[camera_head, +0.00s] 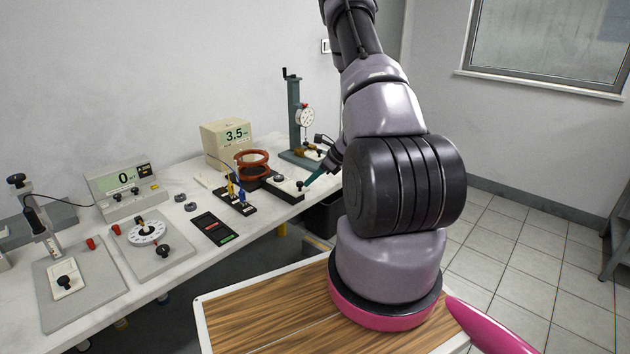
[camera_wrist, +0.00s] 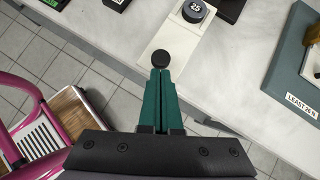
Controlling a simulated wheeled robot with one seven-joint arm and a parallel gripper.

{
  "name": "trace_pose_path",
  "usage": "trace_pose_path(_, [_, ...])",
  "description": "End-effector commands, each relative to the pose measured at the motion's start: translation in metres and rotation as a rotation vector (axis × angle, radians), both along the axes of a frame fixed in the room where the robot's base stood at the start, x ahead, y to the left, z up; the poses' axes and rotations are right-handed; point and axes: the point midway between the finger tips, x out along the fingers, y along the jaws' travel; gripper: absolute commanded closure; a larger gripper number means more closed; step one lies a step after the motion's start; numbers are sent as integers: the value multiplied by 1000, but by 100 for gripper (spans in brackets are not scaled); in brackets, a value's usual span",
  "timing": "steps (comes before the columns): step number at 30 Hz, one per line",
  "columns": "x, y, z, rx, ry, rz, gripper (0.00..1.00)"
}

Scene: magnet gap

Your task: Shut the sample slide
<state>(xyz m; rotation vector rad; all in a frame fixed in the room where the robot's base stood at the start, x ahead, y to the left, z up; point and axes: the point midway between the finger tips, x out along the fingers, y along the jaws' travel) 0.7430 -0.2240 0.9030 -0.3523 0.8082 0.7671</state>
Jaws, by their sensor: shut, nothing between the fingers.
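The sample slide is a pale strip (camera_wrist: 180,45) in the wrist view. It carries a dark round sample marked 25 (camera_wrist: 194,10) and a black knob (camera_wrist: 160,58) at its near end. The knob also shows in the head view (camera_head: 299,186), at the bench's front edge, with the slide out to the right of the copper coils (camera_head: 253,164). My gripper (camera_wrist: 161,72) has teal fingers, pressed together and empty. Its tips are right at the knob in the wrist view; whether they touch it I cannot tell. The tips also show beside the knob in the head view (camera_head: 308,183).
A display reading 3.5 (camera_head: 228,142) stands behind the coils. A dial gauge stand (camera_head: 294,115) is behind my gripper. Blue and yellow plugs (camera_head: 238,193) stand left of the slide. A board labelled LEAST 25 N (camera_wrist: 300,103) lies at right in the wrist view.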

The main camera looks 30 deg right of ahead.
Motion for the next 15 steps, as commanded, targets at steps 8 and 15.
trace_pose_path(8, [1,1,0,0,0,0,100])
trace_pose_path(15, [25,10,0,0,-1,4,100])
